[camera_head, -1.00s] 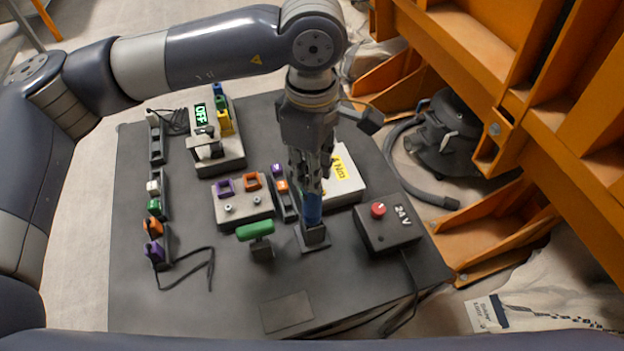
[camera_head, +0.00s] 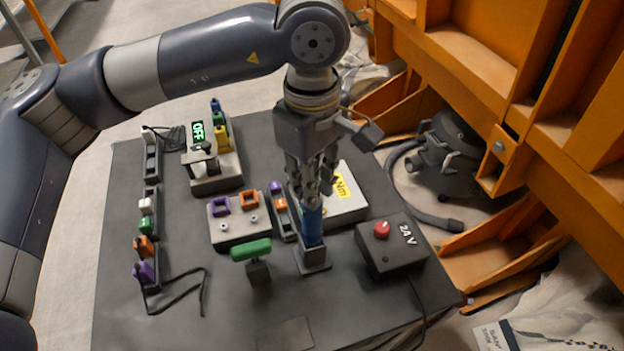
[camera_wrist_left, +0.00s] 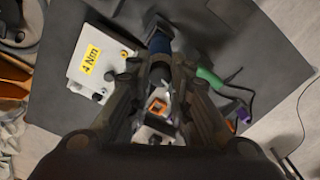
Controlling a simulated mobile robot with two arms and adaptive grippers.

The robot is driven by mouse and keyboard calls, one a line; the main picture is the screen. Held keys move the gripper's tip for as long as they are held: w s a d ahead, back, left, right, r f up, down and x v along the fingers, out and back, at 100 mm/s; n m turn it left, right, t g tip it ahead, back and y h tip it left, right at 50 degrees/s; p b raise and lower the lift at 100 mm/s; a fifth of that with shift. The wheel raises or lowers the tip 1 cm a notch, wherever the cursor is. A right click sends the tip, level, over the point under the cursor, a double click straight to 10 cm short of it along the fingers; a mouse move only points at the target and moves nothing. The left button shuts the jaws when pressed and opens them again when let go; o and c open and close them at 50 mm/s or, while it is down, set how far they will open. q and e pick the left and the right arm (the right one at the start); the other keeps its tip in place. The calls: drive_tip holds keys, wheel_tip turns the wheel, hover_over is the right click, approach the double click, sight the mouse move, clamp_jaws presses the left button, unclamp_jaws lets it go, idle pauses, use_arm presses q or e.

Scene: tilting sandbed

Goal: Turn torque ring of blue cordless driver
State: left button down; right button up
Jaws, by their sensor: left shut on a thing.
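The blue cordless driver (camera_head: 312,226) stands upright in a dark holder (camera_head: 314,259) near the middle of the grey table. My left gripper (camera_head: 312,196) comes down from above and is shut on the upper end of the driver. In the left wrist view the driver's blue body (camera_wrist_left: 160,44) shows between the fingers (camera_wrist_left: 160,75). The fingers hide the torque ring, so I cannot see its setting. My right gripper is in neither view.
A white box with a yellow "4 Nm" label (camera_head: 343,189) stands close behind the driver. A green-handled tool (camera_head: 251,250) stands to its left, a black 24 V box (camera_head: 391,246) to its right. Connector blocks (camera_head: 238,230) lie further left. The front table area is mostly bare.

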use_arm(q)
drive_tip(key=c, duration=1.4)
unclamp_jaws()
drive_tip(key=shift+c, duration=0.2)
wheel_tip(320, 180, up, 12)
